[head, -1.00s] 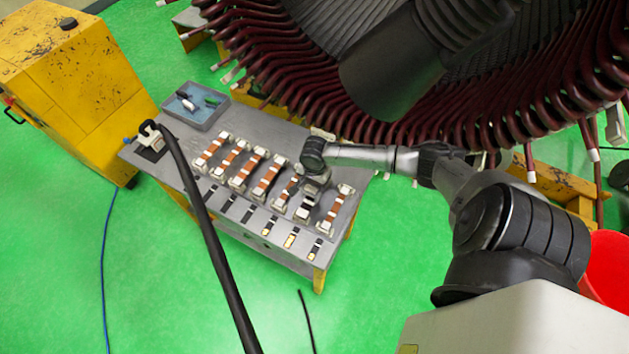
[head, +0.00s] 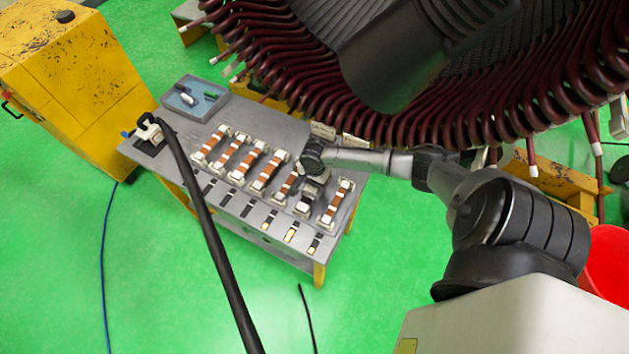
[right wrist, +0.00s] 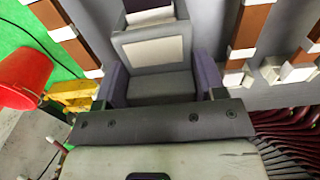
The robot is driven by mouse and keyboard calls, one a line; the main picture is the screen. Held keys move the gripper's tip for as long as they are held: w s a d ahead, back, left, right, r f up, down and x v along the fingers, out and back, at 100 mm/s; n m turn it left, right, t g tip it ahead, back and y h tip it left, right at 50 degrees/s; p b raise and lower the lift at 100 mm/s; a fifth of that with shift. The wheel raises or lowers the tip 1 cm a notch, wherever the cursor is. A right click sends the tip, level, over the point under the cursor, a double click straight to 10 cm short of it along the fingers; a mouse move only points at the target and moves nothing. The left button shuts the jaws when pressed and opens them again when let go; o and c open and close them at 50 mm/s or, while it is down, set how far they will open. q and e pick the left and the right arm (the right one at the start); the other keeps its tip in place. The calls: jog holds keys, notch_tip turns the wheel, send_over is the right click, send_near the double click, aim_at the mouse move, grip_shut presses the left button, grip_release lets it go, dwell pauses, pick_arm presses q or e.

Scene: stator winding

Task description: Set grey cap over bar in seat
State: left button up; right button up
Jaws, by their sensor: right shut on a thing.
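My right gripper (right wrist: 160,85) is shut on a grey cap (right wrist: 158,86) in the right wrist view, with a purple-grey finger at each side of it. A lighter panel in a grey frame (right wrist: 152,52) lies just beyond the cap. In the head view my right gripper (head: 315,178) is low over the right part of the bench row. The seat under it, with a dark and white part (head: 304,203), is partly covered by the gripper. I cannot tell whether the cap touches the bar or seat. My left gripper is not in view.
Copper bars in white seats (head: 248,162) stand left of the gripper, and another (head: 337,203) stands close on its right. A blue-grey tray (head: 195,100) sits at the bench's back left. The large wound stator (head: 470,110) overhangs behind. A red bucket (right wrist: 20,82) stands at left in the wrist view.

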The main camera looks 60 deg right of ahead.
jog(key=shift+f, duration=0.35)
jog(key=shift+f, duration=0.25)
jog(key=o, duration=1)
jog(key=shift+r, duration=0.1)
notch_tip(320, 180, up, 14)
jog(key=shift+f, duration=0.15)
